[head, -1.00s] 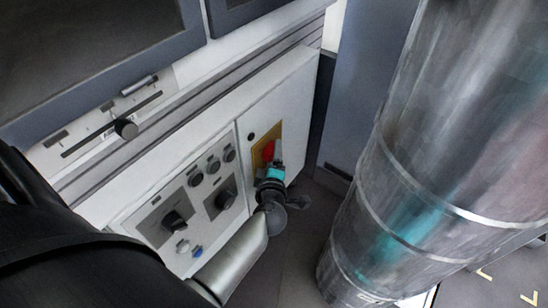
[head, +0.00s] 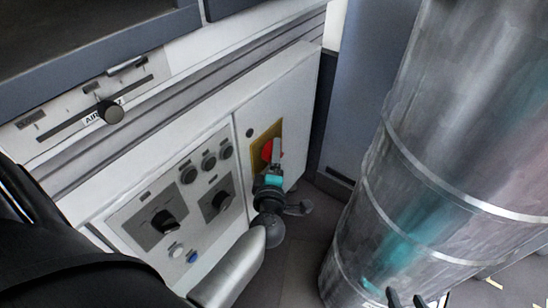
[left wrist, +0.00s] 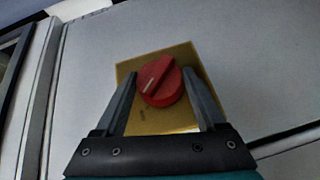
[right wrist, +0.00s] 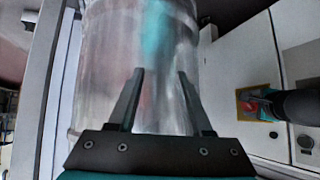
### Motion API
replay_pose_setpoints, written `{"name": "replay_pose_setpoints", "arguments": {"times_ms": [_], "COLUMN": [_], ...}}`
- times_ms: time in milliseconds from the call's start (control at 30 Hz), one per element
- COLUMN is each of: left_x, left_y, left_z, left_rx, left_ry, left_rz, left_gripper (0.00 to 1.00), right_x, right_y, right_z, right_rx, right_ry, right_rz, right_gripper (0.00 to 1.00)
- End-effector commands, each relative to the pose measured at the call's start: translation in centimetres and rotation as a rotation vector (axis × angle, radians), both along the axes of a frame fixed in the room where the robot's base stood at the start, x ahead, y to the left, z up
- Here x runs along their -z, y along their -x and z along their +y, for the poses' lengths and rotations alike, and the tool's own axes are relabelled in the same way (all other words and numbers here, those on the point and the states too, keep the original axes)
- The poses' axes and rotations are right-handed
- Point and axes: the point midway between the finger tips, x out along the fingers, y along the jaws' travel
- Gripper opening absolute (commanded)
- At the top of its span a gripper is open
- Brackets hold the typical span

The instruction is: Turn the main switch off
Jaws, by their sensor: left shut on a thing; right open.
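The main switch is a red round knob (head: 268,150) on a yellow plate (head: 257,142), set in a white cabinet door. In the left wrist view the knob (left wrist: 161,82) has a pale mark slanting from lower left to upper right. My left gripper (head: 276,152) is shut on the knob, one finger on each side; its fingers also show in the left wrist view (left wrist: 159,74). My right gripper (head: 405,297) is open and empty at the bottom edge of the head view. In the right wrist view it (right wrist: 160,72) points at a metal duct.
The large round metal duct (head: 440,150) stands right of the cabinet, in front of my right gripper. Left of the switch is a control panel (head: 180,212) with several dark knobs. A slider with a black knob (head: 110,111) sits above it.

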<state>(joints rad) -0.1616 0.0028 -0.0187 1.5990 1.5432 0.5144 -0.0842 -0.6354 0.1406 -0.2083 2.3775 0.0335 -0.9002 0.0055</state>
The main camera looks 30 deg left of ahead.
Motion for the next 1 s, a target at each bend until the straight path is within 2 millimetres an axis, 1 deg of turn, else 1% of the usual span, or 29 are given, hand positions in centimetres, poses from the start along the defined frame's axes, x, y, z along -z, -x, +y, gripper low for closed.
{"name": "replay_pose_setpoints", "arguments": {"times_ms": [167,200,300,667,867,1000], "left_x": [0.0,-0.1,0.0,0.0,-0.3,-0.4], "left_y": [0.0,0.0,0.0,0.3,1.8,3.3], "left_z": [0.0,0.0,0.0,-0.2,-1.0,-1.8], "left_rx": [0.001,0.001,0.001,0.001,0.0,0.001], "left_ry": [0.0,0.0,0.0,0.0,0.002,0.001], "left_rz": [-0.001,-0.001,0.0,0.002,0.003,0.003], "left_gripper": [0.17,0.73,0.84,0.84,0.84,0.84], "right_x": [0.0,0.0,0.0,0.0,-0.2,-0.3], "right_y": [0.0,0.0,0.0,0.2,0.8,1.7], "right_z": [0.0,0.0,0.0,-0.1,-1.4,-2.5], "right_rx": [0.0,0.0,0.0,-0.001,0.017,0.031], "right_ry": [0.0,0.0,0.0,0.005,0.048,0.083], "right_rz": [0.002,0.002,0.002,0.014,0.095,0.173], "right_gripper": [0.5,0.5,0.5,0.5,0.5,0.5]}}
